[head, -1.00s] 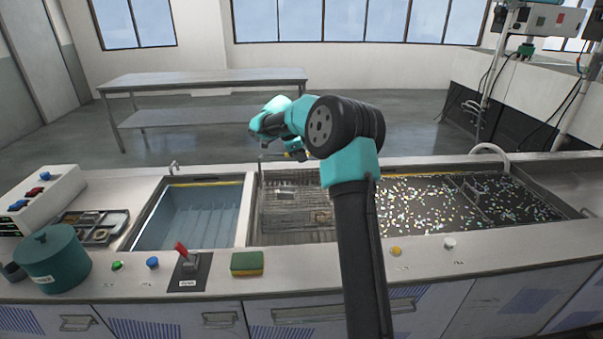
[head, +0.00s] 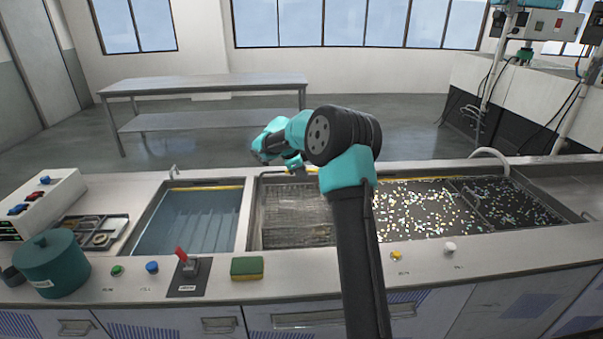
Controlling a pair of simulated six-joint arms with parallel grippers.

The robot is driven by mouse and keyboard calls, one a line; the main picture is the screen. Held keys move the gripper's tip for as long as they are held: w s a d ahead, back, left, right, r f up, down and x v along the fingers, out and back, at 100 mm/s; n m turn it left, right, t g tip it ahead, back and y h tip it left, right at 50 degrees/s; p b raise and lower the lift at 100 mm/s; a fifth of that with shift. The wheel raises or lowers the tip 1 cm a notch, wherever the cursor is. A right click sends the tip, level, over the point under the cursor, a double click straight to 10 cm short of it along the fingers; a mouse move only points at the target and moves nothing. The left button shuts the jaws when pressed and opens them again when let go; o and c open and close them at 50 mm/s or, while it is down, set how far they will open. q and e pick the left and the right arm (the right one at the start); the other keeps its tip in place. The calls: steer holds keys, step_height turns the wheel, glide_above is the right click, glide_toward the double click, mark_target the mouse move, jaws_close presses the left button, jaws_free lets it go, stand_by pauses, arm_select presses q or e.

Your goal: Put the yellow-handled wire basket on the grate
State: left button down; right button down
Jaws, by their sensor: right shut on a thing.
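The wire basket (head: 297,215) is a grey mesh box in the middle bay of the counter, left of my right forearm. My right gripper (head: 293,165) is above its far side, shut on the basket's handle. The gripper and arm mostly hide the handle, and its yellow colour is hard to make out. The grate in this bay is largely covered by the basket, and I cannot tell whether the basket rests on it or hangs just above. My left gripper is not in view.
A water-filled tank (head: 190,220) is left of the basket, and a dark bay with bright specks (head: 425,207) is right. A sponge (head: 247,268), a red-handled lever (head: 184,262) and a teal pot (head: 52,264) stand along the front and left counter.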

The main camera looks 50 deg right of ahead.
steer(key=c, duration=1.1)
jaws_free()
steer(key=v, duration=1.2)
steer(key=x, duration=1.2)
